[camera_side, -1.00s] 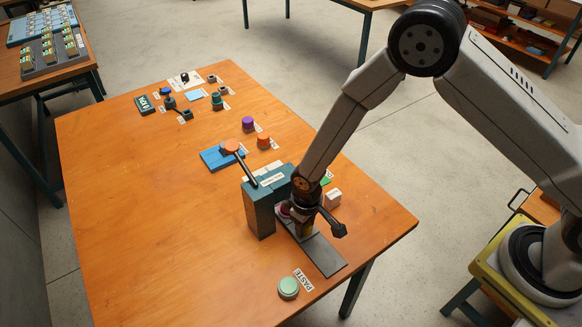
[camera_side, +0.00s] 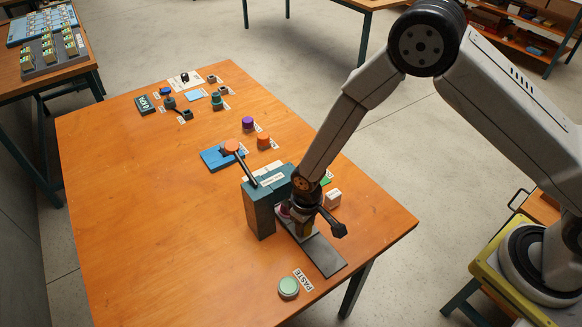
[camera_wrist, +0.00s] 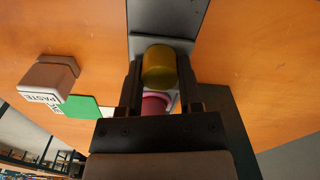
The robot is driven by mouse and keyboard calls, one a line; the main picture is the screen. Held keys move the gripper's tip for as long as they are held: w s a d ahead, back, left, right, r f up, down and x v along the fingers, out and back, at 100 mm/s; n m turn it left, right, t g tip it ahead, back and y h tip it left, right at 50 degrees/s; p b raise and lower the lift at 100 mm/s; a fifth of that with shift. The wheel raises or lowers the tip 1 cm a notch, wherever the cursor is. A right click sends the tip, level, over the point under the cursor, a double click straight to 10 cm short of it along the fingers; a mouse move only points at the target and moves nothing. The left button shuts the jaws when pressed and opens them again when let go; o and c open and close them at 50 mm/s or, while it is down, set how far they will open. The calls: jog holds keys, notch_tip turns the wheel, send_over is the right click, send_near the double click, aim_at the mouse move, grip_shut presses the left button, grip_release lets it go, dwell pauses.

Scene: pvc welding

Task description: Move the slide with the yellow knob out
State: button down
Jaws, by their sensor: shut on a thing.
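The yellow knob (camera_wrist: 158,66) stands on a grey slide plate (camera_wrist: 181,44) in the wrist view. My gripper (camera_wrist: 159,80) is shut on the yellow knob, one dark finger on each side. In the side view my gripper (camera_side: 303,232) points down over the dark grey rail (camera_side: 325,258), just right of the dark green press block (camera_side: 259,215). A pink-red round part (camera_wrist: 154,105) sits behind the knob, nearer my palm, partly hidden by it. In the side view my gripper hides most of the knob and slide.
A black lever with an orange ball (camera_side: 231,147) rises from the press. A pale labelled block (camera_side: 333,198) stands right of my gripper. A blue plate (camera_side: 216,158), orange part (camera_side: 263,142) and purple part (camera_side: 248,123) lie behind. The table's left side is clear.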

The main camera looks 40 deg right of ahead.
dwell(0.4)
jog(key=s, duration=1)
jog(key=shift+s, duration=0.25)
jog(key=shift+c, duration=1.3)
grip_release()
jog(key=shift+r, duration=0.1)
jog(key=shift+r, duration=0.35)
notch_tip(320, 180, up, 7)
